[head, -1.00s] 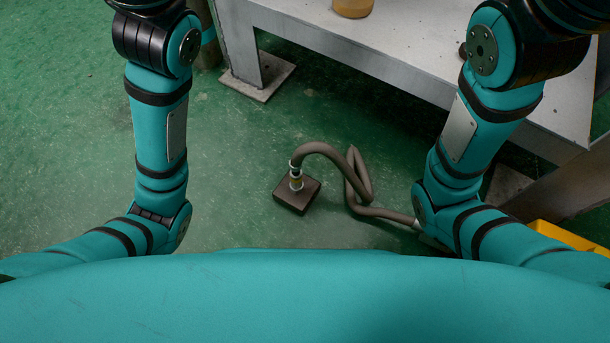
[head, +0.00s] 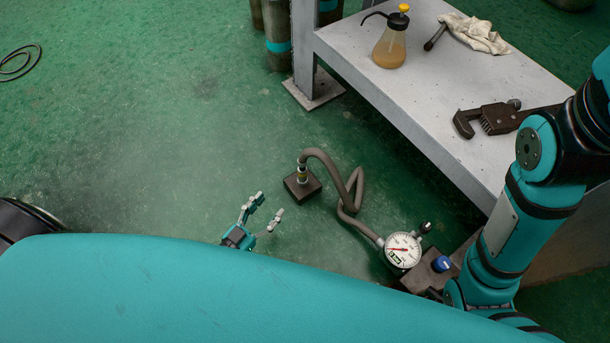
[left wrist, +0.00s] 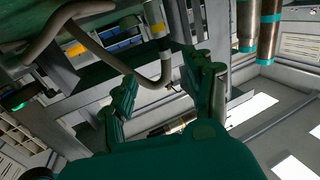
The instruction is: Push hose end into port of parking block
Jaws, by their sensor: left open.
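The brown hose (head: 345,190) arches up from the small dark parking block (head: 311,188) on the floor and runs in a loop to a round gauge (head: 403,250). In the left wrist view, the hose end (left wrist: 158,28) shows beyond the spread fingers. My right gripper is out of view.
A grey bench (head: 440,110) at the right holds a spray bottle (head: 390,44), a cloth (head: 475,32) and a pipe wrench (head: 497,118). A bench leg's foot plate (head: 314,90) stands behind the block. The green floor left of the block is clear.

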